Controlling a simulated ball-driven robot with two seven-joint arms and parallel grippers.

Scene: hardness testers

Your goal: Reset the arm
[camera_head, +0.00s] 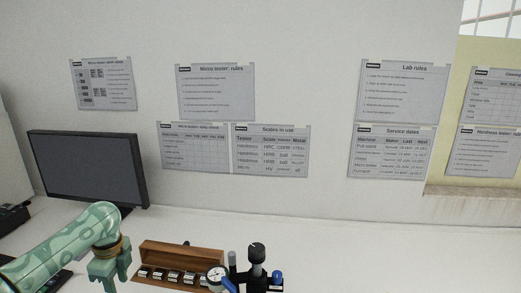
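My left arm comes in from the lower left, green with a wavy pattern. My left gripper (110,268) points down over the white bench, just left of a wooden block rack. No object shows in it, but its fingertips are too small and dark to tell whether they are open or shut. My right arm and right gripper are not in view.
The wooden rack (181,252) holds several small metal blocks. A dial gauge (216,278) and a black tester (257,268) with a blue knob stand to its right. A dark monitor (87,168) stands at the back left. The bench (400,255) is clear on the right.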

